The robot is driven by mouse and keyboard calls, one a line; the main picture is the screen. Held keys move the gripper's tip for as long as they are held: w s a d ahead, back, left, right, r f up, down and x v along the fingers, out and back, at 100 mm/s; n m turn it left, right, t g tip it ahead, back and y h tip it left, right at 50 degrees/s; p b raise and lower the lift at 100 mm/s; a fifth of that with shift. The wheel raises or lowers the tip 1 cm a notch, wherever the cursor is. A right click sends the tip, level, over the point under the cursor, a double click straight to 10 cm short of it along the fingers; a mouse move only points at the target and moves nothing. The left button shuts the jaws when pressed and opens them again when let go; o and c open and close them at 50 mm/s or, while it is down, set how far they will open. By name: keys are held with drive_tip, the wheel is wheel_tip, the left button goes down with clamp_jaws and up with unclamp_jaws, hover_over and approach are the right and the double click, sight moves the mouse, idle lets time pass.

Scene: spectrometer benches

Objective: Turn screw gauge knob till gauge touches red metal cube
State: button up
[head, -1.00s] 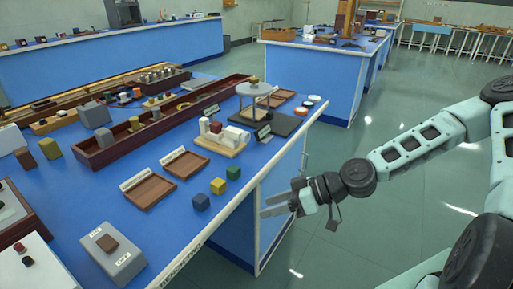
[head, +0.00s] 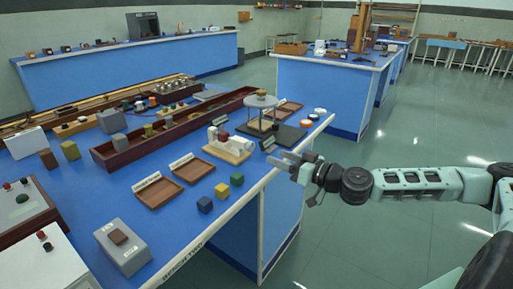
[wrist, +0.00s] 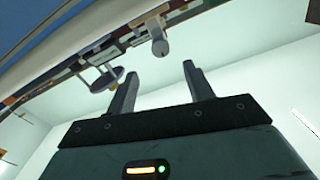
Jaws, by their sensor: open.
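The screw gauge (head: 236,148) is a pale, whitish device on a light wooden base near the bench's right edge. A small red cube (head: 222,135) sits at the gauge; whether they touch is too small to tell. My gripper (head: 283,161) is to the right of the gauge, near the bench edge, with clear space between them. It is open and empty. In the wrist view its two fingers (wrist: 160,75) are spread apart. A pale cylinder (wrist: 159,43), which looks like the gauge's knob, shows beyond the fingertips.
A round-topped stand (head: 258,101) on a dark base is behind the gauge. A long wooden trough (head: 130,155) runs behind. Floor to the right is open.

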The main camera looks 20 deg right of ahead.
sight(252, 147)
drive_tip(key=p+x, duration=0.1)
drive_tip(key=x, duration=0.8)
drive_tip(key=c, duration=1)
